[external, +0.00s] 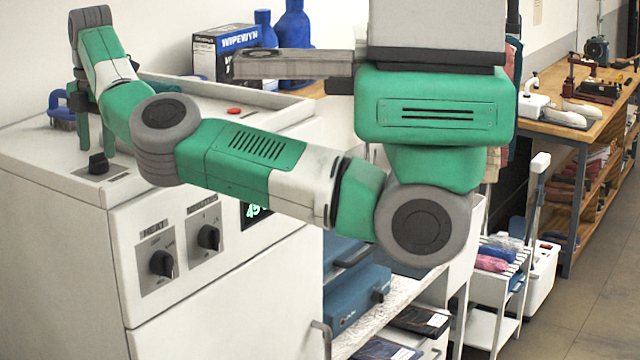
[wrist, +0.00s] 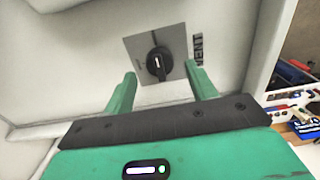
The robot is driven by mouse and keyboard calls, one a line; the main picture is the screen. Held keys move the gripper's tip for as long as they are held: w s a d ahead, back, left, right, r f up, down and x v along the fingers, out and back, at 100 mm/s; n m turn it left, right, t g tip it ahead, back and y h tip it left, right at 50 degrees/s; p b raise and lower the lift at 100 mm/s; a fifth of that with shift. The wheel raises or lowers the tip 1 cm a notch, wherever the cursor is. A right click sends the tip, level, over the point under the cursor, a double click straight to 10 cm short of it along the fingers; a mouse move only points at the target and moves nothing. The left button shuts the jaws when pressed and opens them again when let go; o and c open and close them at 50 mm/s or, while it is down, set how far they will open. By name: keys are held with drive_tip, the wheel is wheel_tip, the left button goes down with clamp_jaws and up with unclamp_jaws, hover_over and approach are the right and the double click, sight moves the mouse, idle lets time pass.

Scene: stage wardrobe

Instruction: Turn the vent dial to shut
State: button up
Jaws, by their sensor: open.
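The vent dial (wrist: 158,64) is a black knob with a pale pointer line on a grey square plate (wrist: 172,42), with "VENT" lettered beside it. In the external view the dial (external: 98,163) stands on the white cabinet's top near the front edge. In the wrist view the pointer line runs roughly up and down the picture; the plate's small markings are too blurred to read. My gripper (wrist: 161,72) is open, one green finger on either side of the dial, with visible gaps. In the external view my gripper (external: 96,135) points down just above the dial, holding nothing.
The cabinet's front (external: 220,290) carries a heat dial (external: 162,263), a second dial (external: 208,238) and a green-lit display (external: 257,211). A blue object (external: 62,108) stands left of my gripper. A red button (external: 234,111) and raised rim lie behind my arm.

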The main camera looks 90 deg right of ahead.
drive_tip(key=shift+f, duration=1.05)
drive_tip(key=c, duration=1)
drive_tip(key=shift+n, duration=0.3)
drive_tip(key=n, duration=0.3)
drive_tip(key=shift+n, duration=0.4)
drive_tip(key=n, duration=0.9)
drive_tip(key=shift+n, duration=2.2)
